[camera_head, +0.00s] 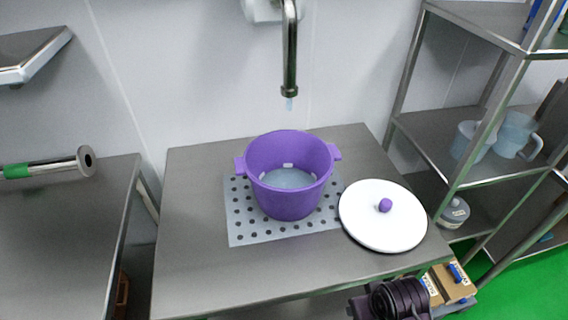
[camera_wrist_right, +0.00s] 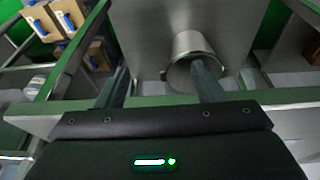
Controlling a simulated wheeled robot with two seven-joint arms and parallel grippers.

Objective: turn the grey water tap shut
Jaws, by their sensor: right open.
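The grey tap's metal spout (camera_head: 290,50) comes down from the wall at the top of the head view. A short bluish bit of water (camera_head: 289,103) shows just under its mouth. The tap's handle is not clearly visible. Below the spout a purple pot (camera_head: 290,205) stands on a perforated plate (camera_head: 245,232) with water inside. My right gripper (camera_wrist_right: 160,85) is open in the right wrist view. A steel cylinder (camera_wrist_right: 190,45) is in front of its right finger; whether they touch I cannot tell. Part of my right arm shows at the head view's bottom right. My left gripper is not in view.
A white lid with a purple knob (camera_head: 385,228) lies right of the pot on the steel table (camera_head: 200,270). A steel tube with a green band (camera_head: 50,167) shows over the left counter.

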